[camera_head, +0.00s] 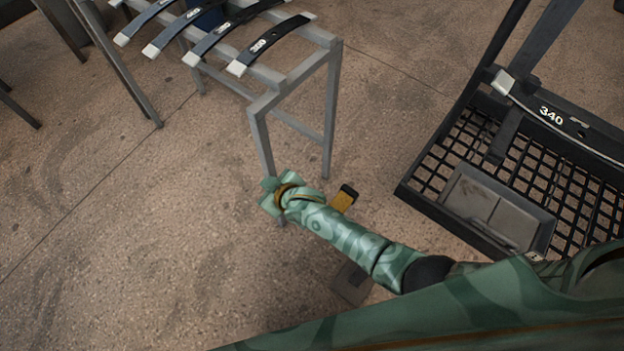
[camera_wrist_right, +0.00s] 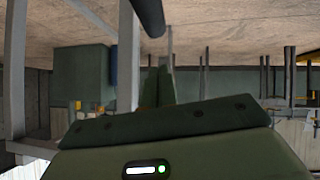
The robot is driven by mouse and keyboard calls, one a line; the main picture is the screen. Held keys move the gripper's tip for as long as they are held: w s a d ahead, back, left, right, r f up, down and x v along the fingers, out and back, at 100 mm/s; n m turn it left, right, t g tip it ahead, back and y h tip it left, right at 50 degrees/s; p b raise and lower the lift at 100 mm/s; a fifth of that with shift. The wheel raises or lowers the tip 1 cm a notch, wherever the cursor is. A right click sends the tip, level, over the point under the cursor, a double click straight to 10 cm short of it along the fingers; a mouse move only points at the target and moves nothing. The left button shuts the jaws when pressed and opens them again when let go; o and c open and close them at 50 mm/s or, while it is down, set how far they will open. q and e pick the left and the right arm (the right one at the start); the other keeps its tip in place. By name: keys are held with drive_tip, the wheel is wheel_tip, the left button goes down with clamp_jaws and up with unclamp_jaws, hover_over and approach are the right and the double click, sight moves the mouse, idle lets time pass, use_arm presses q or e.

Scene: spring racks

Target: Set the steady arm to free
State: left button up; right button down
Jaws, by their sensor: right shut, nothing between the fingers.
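My right arm reaches in from the right in the head view, and my right gripper (camera_head: 272,200) is at its far end, low in front of a grey rack frame. In the right wrist view my right gripper's fingers (camera_wrist_right: 165,86) are together with nothing between them. A yellow piece with a black end (camera_head: 345,197) shows just beside my right forearm; I cannot tell whether it is the steady arm. A dark rounded rod (camera_wrist_right: 149,16) crosses the top of the right wrist view, apart from the fingers. No part is clearly recognizable as the steady arm. My left gripper is not in view.
A grey rack (camera_head: 325,110) holds several dark leaf springs, one marked 360 (camera_head: 262,45). At right, a black mesh stand (camera_head: 425,200) carries a spring marked 340 (camera_head: 552,117) and a grey tray (camera_head: 500,207). Speckled floor (camera_head: 120,230) is clear at left.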

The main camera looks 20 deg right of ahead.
drive_tip(key=f, duration=0.1)
drive_tip(key=f+b, duration=0.1)
drive_tip(key=f, duration=0.1)
drive_tip(key=shift+w+a, duration=0.2)
drive_tip(key=shift+w, duration=0.05)
drive_tip(key=shift+w+a+f+b, duration=0.1)
drive_tip(key=shift+f+b, duration=0.25)
drive_tip(key=shift+b, duration=0.2)
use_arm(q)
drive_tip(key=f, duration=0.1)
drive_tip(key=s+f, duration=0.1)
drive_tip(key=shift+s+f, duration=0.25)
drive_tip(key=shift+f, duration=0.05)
use_arm(e)
drive_tip(key=shift+f, duration=0.1)
use_arm(q)
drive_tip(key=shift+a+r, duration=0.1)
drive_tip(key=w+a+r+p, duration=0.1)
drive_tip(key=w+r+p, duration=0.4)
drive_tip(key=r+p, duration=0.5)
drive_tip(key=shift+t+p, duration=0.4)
drive_tip(key=shift+p, duration=0.15)
use_arm(e)
drive_tip(key=s+d+r, duration=0.1)
drive_tip(key=s+r, duration=0.4)
drive_tip(key=r, duration=0.7)
drive_tip(key=shift+s+d, duration=0.3)
drive_tip(key=shift+s, duration=0.1)
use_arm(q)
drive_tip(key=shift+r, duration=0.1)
